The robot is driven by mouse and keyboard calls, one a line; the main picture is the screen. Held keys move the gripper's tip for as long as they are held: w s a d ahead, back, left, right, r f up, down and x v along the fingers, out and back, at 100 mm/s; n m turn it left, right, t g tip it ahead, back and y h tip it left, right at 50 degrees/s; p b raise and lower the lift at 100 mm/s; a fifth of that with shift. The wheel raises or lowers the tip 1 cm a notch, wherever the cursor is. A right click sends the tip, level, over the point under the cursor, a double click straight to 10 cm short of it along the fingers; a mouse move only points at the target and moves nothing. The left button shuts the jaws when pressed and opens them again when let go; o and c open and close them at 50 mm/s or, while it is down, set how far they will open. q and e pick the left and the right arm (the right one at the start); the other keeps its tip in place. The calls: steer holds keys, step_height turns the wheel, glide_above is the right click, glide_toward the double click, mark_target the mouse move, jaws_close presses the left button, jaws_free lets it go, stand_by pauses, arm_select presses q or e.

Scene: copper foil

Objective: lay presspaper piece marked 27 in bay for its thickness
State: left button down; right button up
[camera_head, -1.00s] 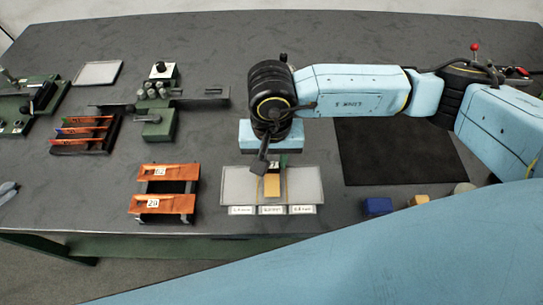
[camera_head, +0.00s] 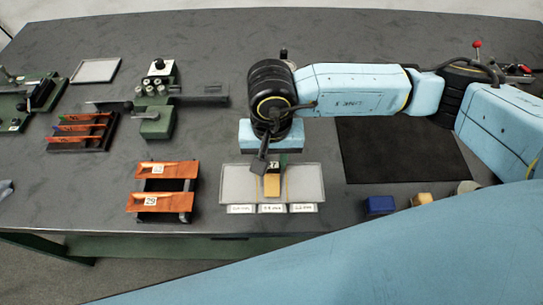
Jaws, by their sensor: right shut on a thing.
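My right gripper (camera_head: 265,160) is over the middle of a pale grey tray (camera_head: 237,184) and is shut on a small tan piece (camera_head: 272,187). The piece reaches down at the middle bay; I cannot tell whether it rests on the bay floor. A small white mark beside the fingers seems to end in 7, but it is partly hidden. The tray has three bays with white thickness labels (camera_head: 271,208) along its front, too small to read surely. My left gripper is not in view.
A rack with two orange strips (camera_head: 175,203) stands left of the tray. Behind it are a green measuring device (camera_head: 157,119) and a rack of orange strips (camera_head: 82,131).

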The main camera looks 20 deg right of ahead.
steer(key=shift+f+b, duration=0.25)
steer(key=shift+b, duration=0.05)
stand_by(0.4)
steer(key=o, duration=0.7)
steer(key=shift+r, duration=0.15)
steer(key=shift+r+p, duration=0.35)
steer(key=shift+r, duration=1)
steer(key=o, duration=0.5)
steer(key=shift+r, duration=0.15)
steer(key=shift+r+p, duration=0.65)
steer(key=shift+r, duration=1.25)
